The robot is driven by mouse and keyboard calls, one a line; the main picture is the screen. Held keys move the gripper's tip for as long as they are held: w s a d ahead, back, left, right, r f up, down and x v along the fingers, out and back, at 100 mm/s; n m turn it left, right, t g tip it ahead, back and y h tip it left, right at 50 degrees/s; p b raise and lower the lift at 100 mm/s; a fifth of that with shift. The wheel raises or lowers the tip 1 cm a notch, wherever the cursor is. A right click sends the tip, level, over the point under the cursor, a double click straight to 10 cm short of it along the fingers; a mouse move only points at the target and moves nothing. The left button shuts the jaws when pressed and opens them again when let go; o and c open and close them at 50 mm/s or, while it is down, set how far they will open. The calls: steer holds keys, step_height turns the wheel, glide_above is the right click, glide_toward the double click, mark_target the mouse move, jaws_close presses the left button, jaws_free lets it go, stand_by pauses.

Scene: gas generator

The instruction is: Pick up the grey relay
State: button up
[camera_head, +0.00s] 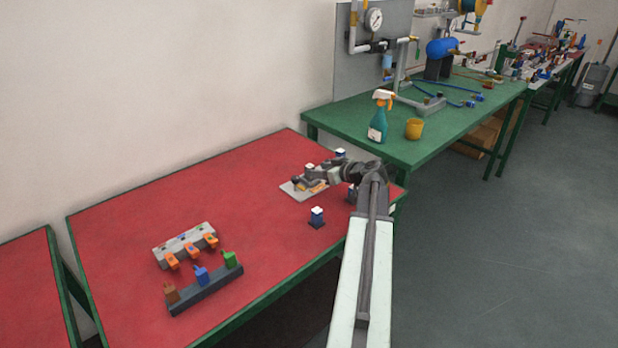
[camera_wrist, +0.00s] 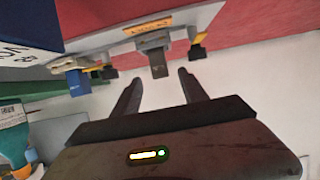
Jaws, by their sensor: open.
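A small grey block (camera_wrist: 157,62), which looks like the grey relay, juts from a pale board (camera_wrist: 210,15) in the wrist view. An orange label lies just above it in that picture. My gripper (camera_wrist: 160,78) is open, with one finger on either side of the block's line; I see no contact. In the head view the pale board (camera_head: 291,193) lies on the red table, with grey and yellow parts on it. My gripper (camera_head: 321,176) reaches over its right side from the right and partly hides these parts, so the relay is hard to make out there.
Dark blue blocks with white tops stand near the board, one in front (camera_head: 316,219) and one behind (camera_head: 340,154). A dark blue lettered block (camera_wrist: 25,35) is close at the left in the wrist view.

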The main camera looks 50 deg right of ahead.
mark_target(310, 166)
steer(key=shift+w, duration=0.4)
steer(key=x, duration=0.3)
steer(key=b+x, duration=0.1)
steer(key=shift+w+r, duration=0.15)
steer(key=shift+w, duration=0.25)
steer(key=shift+r, duration=0.1)
steer(key=shift+c, duration=0.6)
jaws_close()
step_height(310, 166, up, 10)
steer(key=p, duration=1)
